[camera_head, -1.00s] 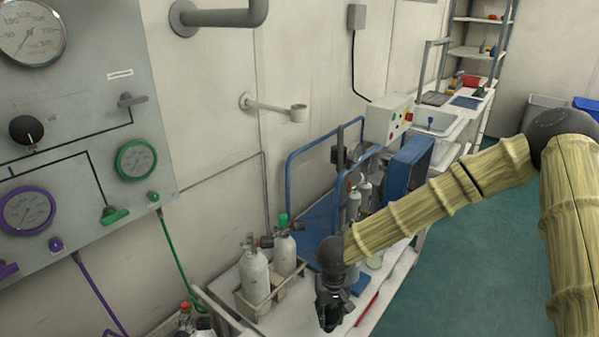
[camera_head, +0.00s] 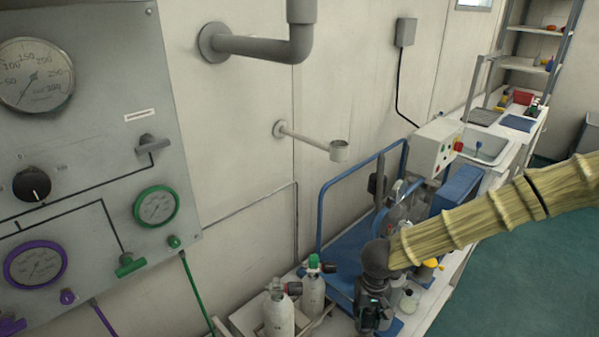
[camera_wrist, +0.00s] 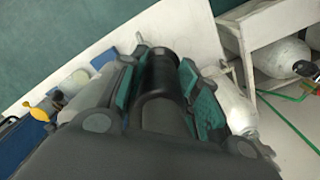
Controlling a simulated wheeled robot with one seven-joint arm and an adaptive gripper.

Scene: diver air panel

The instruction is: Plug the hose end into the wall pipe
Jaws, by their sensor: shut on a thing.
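A thick grey wall pipe (camera_head: 258,47) comes out of a round flange high on the wall in the head view and bends at an elbow; its far end runs out of the top of the frame. My gripper (camera_head: 372,312) is low at the bottom of the head view, right of the gas cylinders and well below the pipe. In the wrist view my gripper (camera_wrist: 160,78) is shut on a black cylindrical piece (camera_wrist: 158,72), which looks like the hose end. The wrist body hides its rear, and I cannot make out a hose.
A grey panel (camera_head: 110,190) with gauges and valves fills the left. A thin wall bracket with a ring (camera_head: 338,151) juts out below the pipe. Green floor (camera_head: 500,290) is clear.

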